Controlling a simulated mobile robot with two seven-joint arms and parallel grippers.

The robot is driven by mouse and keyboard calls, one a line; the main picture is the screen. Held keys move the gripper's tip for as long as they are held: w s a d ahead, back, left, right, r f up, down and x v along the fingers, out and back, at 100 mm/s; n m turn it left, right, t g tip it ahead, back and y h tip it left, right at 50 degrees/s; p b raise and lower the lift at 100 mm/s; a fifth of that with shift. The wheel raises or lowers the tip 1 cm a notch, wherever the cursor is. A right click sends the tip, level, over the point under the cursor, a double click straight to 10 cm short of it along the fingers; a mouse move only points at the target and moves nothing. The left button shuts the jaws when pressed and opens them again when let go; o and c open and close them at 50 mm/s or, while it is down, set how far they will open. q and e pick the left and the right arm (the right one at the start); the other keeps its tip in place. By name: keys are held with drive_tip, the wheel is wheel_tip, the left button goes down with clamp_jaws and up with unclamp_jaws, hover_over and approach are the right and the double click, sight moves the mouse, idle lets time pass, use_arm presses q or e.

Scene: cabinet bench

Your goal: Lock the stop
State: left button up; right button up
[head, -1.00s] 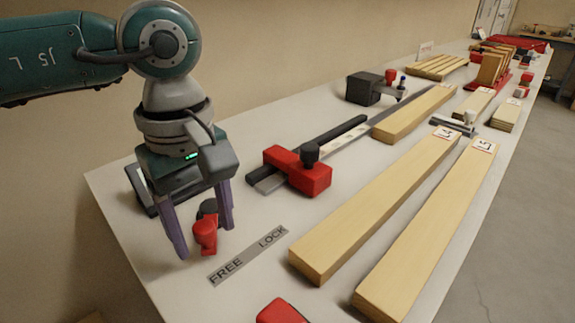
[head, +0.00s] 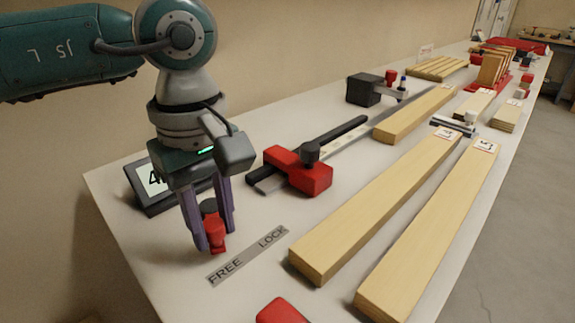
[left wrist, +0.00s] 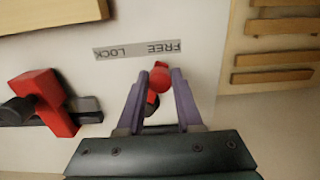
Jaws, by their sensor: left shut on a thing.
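A red lever (head: 216,238) with a dark round pivot stands on the bench behind the FREE/LOCK label strip (head: 247,254). In the head view it sits nearer the FREE end. My left gripper (head: 217,245) points down with its purple fingers shut on the red lever. In the left wrist view the lever's red knob (left wrist: 159,78) shows between the fingertips, just below the FREE half of the strip. The red stop block (head: 300,172) with a dark knob sits on the dark rail to the right. My right gripper is not in view.
A small display (head: 152,185) stands behind my left gripper. Two long boards (head: 375,210) (head: 430,230) lie right of the strip. A red object (head: 280,312) is at the front edge. A dark block (head: 366,89) stands farther back.

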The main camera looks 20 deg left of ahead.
use_arm(q)
drive_tip(key=shift+w+d, duration=0.3)
drive_tip(key=shift+w+d+f+b, duration=0.1)
drive_tip(key=shift+w+d+b, duration=0.25)
drive_tip(key=shift+w+b, duration=0.35)
drive_tip(key=shift+w+d+b, duration=0.15)
drive_tip(key=shift+d+b, duration=0.05)
drive_tip(key=shift+b, duration=0.2)
